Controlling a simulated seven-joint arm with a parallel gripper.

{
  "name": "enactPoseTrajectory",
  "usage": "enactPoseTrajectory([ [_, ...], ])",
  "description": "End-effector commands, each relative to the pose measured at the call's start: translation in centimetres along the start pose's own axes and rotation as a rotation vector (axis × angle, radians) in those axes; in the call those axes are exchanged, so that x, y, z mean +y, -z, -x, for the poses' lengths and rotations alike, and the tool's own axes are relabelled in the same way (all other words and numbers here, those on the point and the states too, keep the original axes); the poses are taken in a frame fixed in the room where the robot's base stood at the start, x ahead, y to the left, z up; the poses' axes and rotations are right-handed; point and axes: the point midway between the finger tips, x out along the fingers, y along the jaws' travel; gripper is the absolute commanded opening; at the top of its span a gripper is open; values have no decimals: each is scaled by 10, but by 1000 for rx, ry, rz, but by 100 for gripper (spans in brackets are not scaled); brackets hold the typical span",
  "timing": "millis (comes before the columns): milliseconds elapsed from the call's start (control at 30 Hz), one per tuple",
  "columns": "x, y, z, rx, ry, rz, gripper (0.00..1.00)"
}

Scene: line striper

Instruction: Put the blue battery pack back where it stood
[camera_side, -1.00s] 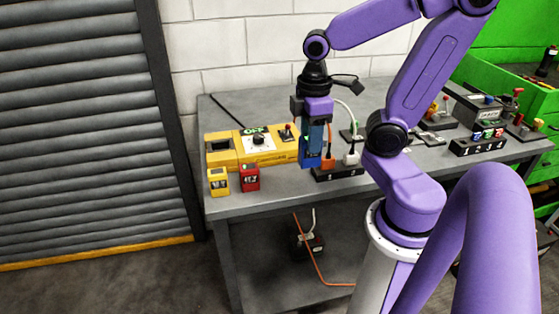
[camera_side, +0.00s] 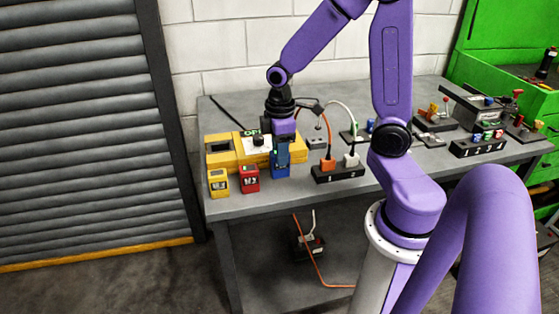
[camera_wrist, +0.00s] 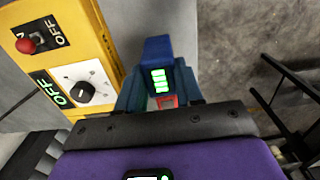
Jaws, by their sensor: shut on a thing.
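The blue battery pack (camera_side: 281,168) is in my gripper (camera_side: 281,150) near the front edge of the table, to the right of the red pack (camera_side: 250,178) and the yellow pack (camera_side: 218,181). In the wrist view the blue pack (camera_wrist: 156,52) shows lit green bars and a red patch, between the fingers of my gripper (camera_wrist: 160,95). It looks upright. I cannot tell whether its base touches the table. The yellow machine (camera_side: 222,150) with a dial and a red-knobbed switch stands right behind it.
A black power strip (camera_side: 338,174) with an orange and a white plug stands to the right. Several small devices and a black block (camera_side: 478,147) lie farther right. The table front edge (camera_side: 300,197) is close.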

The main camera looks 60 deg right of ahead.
Motion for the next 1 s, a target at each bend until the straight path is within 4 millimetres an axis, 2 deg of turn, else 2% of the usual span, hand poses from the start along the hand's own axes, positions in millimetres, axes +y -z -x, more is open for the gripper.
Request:
enactPoseTrajectory([
  [267,2,1,-30,-2,1,-1,9],
  [733,2,1,-36,-1,1,-1,9],
  [767,2,1,-37,-1,1,-1,39],
  [833,2,1,-36,-1,1,-1,61],
  [1000,1,1,-36,-1,1,0,61],
])
